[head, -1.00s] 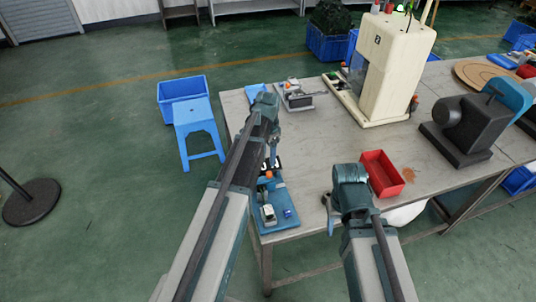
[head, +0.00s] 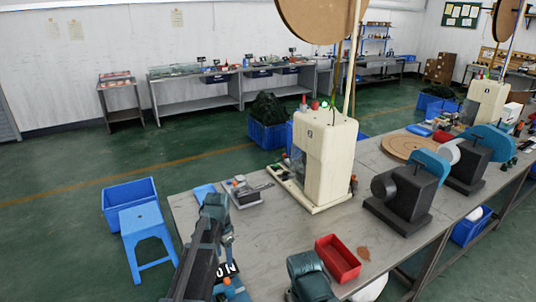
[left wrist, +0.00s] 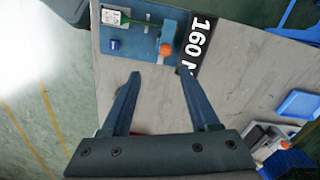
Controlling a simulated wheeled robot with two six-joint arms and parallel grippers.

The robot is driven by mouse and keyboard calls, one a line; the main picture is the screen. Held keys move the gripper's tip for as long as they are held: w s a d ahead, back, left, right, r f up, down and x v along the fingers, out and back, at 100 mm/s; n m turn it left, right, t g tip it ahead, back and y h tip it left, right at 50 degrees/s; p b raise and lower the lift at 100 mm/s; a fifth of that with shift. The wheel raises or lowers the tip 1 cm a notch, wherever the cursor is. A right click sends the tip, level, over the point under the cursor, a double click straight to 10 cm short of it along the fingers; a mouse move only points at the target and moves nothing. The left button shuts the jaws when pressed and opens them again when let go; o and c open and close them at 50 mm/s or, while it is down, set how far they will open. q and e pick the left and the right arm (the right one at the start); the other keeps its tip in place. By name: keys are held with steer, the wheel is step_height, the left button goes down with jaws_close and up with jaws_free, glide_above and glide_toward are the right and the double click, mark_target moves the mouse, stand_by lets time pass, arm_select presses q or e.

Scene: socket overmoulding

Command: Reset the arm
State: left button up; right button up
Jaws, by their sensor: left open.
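My left arm comes in from the lower left of the head view, and its gripper (head: 227,243) hangs over the left end of the grey table (head: 290,234). In the left wrist view the left gripper (left wrist: 159,76) is open, with nothing between its two fingers. My right arm's teal wrist (head: 308,278) shows at the bottom of the head view, by the table's front edge. The right jaws are hidden or cut off.
A red bin (head: 338,258), a cream machine (head: 324,158) and a dark machine (head: 407,195) stand on the table. A blue stool (head: 146,226) stands at left.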

arm_select(q)
steer(key=s+d+f+n+b, duration=0.1)
steer(key=s+d+n, duration=0.1)
steer(key=s+d, duration=0.5)
steer(key=s+d+f+n+y+b, duration=0.1)
steer(key=s+d+f+n+b, duration=0.1)
steer(key=s+d, duration=0.6)
steer(key=s, duration=0.5)
steer(key=shift+s, duration=0.25)
arm_select(e)
step_height(320, 180, down, 3)
steer(key=shift+f, duration=0.1)
